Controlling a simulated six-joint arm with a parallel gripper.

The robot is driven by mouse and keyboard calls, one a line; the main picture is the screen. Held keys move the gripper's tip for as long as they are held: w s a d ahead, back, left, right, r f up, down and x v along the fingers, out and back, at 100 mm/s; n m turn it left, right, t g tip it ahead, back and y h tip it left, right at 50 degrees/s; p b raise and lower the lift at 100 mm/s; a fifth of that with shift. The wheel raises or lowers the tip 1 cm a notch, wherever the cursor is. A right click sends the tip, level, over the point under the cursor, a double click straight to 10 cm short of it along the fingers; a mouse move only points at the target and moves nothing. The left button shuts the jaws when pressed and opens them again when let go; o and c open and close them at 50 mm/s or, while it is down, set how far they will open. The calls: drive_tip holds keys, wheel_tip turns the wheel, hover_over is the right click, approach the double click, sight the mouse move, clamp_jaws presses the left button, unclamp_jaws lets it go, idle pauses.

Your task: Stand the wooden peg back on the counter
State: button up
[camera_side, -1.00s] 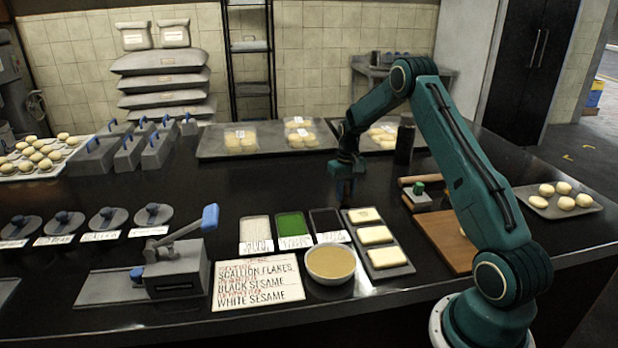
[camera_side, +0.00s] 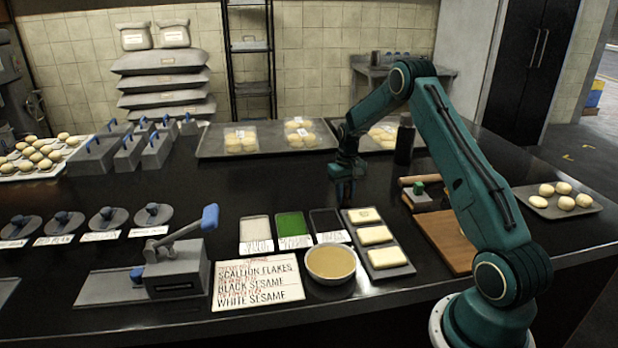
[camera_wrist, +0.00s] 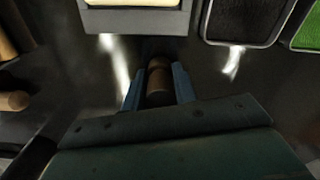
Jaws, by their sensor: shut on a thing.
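In the wrist view the wooden peg (camera_wrist: 157,80) is a short brown cylinder between the two blue-grey fingers of my gripper (camera_wrist: 158,84). The gripper is shut on it. The peg's lower end is hard to make out against the dark counter, so I cannot tell whether it touches. In the side view my gripper (camera_side: 343,190) points down over the black counter (camera_side: 270,190), behind the tray of pale dough pieces. The peg is too dark and small to make out there.
The dough tray (camera_side: 392,256) stands just in front of my gripper, with a black sesame tray (camera_side: 326,222) to its left. A wooden board (camera_side: 447,235) and a rolling pin (camera_side: 425,179) lie to the right. A long tray of bagged buns (camera_side: 215,144) is behind.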

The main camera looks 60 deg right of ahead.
drive_tip(key=shift+f, duration=0.15)
drive_tip(key=o, duration=1)
wheel_tip(320, 180, up, 14)
drive_tip(key=shift+f, duration=0.1)
idle(0.5)
drive_tip(key=shift+a, duration=0.1)
